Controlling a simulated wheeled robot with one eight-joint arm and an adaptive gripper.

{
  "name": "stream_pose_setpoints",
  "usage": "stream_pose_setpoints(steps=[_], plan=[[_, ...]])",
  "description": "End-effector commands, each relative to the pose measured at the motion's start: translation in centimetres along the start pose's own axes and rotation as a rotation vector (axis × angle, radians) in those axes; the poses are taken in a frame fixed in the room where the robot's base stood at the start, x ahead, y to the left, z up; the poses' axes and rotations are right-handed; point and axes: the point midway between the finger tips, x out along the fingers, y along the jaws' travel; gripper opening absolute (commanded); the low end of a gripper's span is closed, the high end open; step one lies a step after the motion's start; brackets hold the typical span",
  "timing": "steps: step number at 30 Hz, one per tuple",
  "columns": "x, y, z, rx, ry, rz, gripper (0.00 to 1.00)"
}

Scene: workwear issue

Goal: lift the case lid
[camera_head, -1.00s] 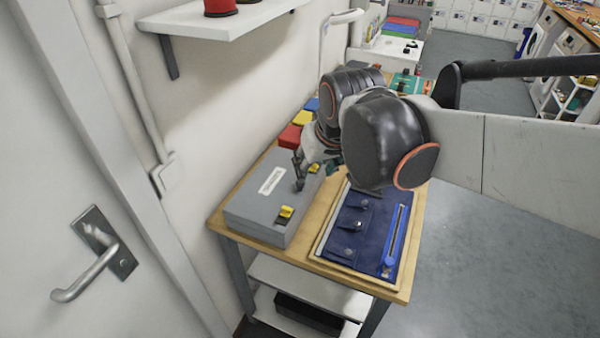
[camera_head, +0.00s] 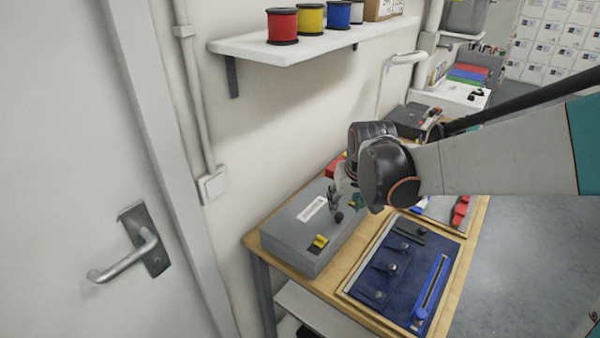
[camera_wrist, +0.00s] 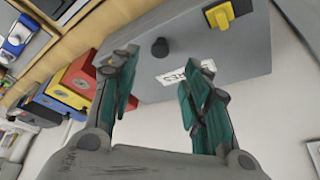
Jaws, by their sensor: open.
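The grey case (camera_head: 307,242) lies shut on the wooden table, its flat lid on top with a white label (camera_head: 312,208). A yellow latch (camera_head: 319,242) sits at the case's near front side and also shows in the wrist view (camera_wrist: 228,12). A round black knob (camera_wrist: 160,47) stands on the case. My gripper (camera_wrist: 155,95) is open and empty over the case, with the knob and label seen beyond its teal-padded fingers. In the head view my gripper (camera_head: 338,200) is at the case's right far side, partly hidden by my arm.
A blue board (camera_head: 385,285) with snaps and a blue zip lies right of the case. Red, yellow and blue boxes (camera_wrist: 85,75) stand near the case's far end. A wall shelf (camera_head: 300,48) with spools hangs above. A door with a handle (camera_head: 130,245) is at left.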

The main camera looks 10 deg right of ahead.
Motion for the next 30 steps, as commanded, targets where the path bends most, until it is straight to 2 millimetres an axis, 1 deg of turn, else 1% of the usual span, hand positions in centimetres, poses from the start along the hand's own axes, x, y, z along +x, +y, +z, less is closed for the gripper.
stream_pose_setpoints(steps=[1, 3, 6, 10, 16, 25, 26, 27, 29, 30], plan=[[1.5, 0.0, 0.0, 0.0, 0.0, 0.0, 0.43], [2.8, 0.0, 0.0, 0.0, 0.0, 0.0, 0.43], [4.5, 0.0, 0.0, 0.0, 0.0, 0.0, 0.43], [6.3, 0.0, 0.0, 0.0, 0.0, 0.0, 0.43], [7.6, 0.0, 0.0, 0.0, 0.0, 0.0, 0.43], [7.7, 0.0, 0.0, 0.0, 0.0, 0.0, 0.43], [7.6, 0.0, 0.0, 0.0, 0.0, 0.0, 0.39], [7.6, 0.0, 0.0, 0.0, 0.0, 0.0, 0.3], [7.6, 0.0, 0.0, 0.0, 0.0, 0.0, 0.16], [7.6, 0.0, 0.0, 0.0, 0.0, 0.0, 0.07]])
